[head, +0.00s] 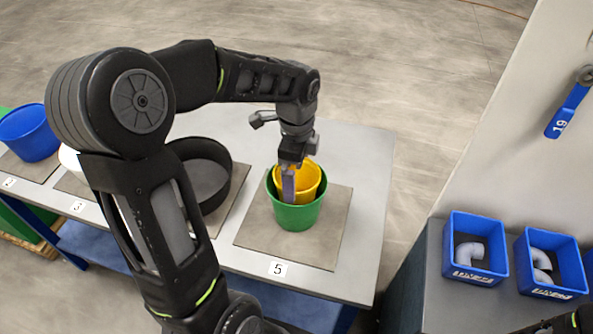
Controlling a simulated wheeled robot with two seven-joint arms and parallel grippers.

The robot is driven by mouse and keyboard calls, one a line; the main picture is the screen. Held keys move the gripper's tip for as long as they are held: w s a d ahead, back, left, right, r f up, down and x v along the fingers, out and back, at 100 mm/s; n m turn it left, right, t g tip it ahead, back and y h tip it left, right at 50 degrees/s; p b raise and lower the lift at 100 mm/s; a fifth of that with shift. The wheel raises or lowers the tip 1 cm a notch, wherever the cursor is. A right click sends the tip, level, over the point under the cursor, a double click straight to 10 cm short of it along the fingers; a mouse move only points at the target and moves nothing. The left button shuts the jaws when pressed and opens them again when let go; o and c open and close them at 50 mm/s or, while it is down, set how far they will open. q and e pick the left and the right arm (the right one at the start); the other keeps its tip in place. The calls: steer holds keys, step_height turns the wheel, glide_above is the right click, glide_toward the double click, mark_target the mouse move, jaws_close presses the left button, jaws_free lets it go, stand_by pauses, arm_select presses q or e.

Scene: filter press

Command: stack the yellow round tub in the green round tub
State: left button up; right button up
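The yellow round tub (311,180) sits inside the green round tub (296,217), its rim a little above the green rim. The green tub stands upright on a grey-brown mat at the spot marked 5. My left gripper (290,186) points down at the left side of the yellow tub, with a pale finger at its wall. Only one finger shows clearly, so I cannot tell whether it grips the wall. Whether the yellow tub rests on the green tub's bottom is hidden. My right gripper is not in view.
A black round pan (207,180) stands left of the green tub, partly behind my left arm. A blue tub (29,134) and a white item (69,157) are farther left. Blue bins (476,275) with white pipe elbows stand on a separate surface at right, below a blue-handled tool (568,111).

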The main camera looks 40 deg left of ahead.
arm_select(q)
step_height(320, 180, up, 13)
stand_by(0.6)
steer(key=shift+f, duration=0.15)
stand_by(0.6)
